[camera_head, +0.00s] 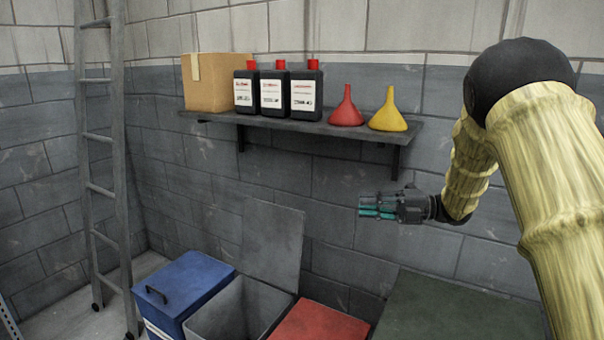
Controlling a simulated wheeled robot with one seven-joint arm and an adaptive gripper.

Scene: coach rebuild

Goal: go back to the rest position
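My gripper (376,206) is at the end of my bent yellow arm, right of the middle of the view. It hangs below the shelf and points left. Its teal-lit fingers are seen from the side, and the view is too small to tell whether they are apart. I see nothing held in it.
A wall shelf (300,127) holds a cardboard box (212,84), several black bottles (274,88), a red funnel (346,108) and a yellow funnel (388,112). Below stand a blue bin (185,285), an open grey bin (240,308), a red lid (318,322) and a dark green surface (455,305). A ladder (102,170) leans left.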

